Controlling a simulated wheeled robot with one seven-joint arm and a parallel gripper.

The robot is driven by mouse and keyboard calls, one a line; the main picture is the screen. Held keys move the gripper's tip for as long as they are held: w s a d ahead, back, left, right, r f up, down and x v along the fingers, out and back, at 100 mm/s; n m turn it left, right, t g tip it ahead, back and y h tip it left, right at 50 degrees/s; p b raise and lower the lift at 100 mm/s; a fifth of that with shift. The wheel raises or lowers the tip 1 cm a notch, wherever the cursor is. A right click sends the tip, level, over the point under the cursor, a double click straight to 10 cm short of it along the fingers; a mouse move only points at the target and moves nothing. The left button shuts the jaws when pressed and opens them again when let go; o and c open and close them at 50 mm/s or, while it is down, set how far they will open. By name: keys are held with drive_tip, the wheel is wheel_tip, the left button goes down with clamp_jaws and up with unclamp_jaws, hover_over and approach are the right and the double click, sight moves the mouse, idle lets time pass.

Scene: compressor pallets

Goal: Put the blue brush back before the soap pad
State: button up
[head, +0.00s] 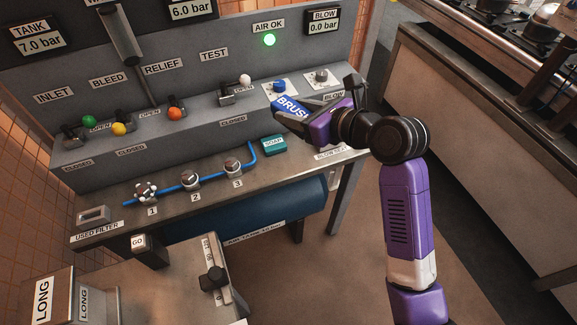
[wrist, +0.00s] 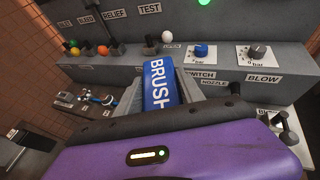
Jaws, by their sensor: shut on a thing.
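The blue brush (head: 290,108), a block with a white BRUSH label, is held in my gripper (head: 304,116) above the right part of the bench, in front of the panel. In the wrist view the brush (wrist: 160,83) sits between the two grey fingers of my gripper (wrist: 161,95), which is shut on it. The teal soap pad (head: 274,145) lies on the bench top at the right end of the blue pipe, below and left of my gripper. I cannot make out the soap pad in the wrist view.
Numbered valves (head: 190,179) on a blue pipe line the bench to the left. A used filter tray (head: 93,215) is at the left end. Bare bench lies in front of the soap pad.

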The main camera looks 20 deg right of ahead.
drive_tip(key=f+b, duration=0.2)
drive_tip(key=f, duration=1.7)
drive_tip(key=shift+a+f+b, duration=0.15)
drive_tip(key=shift+a+b, duration=0.05)
drive_tip(key=shift+b, duration=0.15)
drive_tip(key=shift+f, duration=0.15)
drive_tip(key=o, duration=1.5)
drive_tip(key=shift+c, duration=0.2)
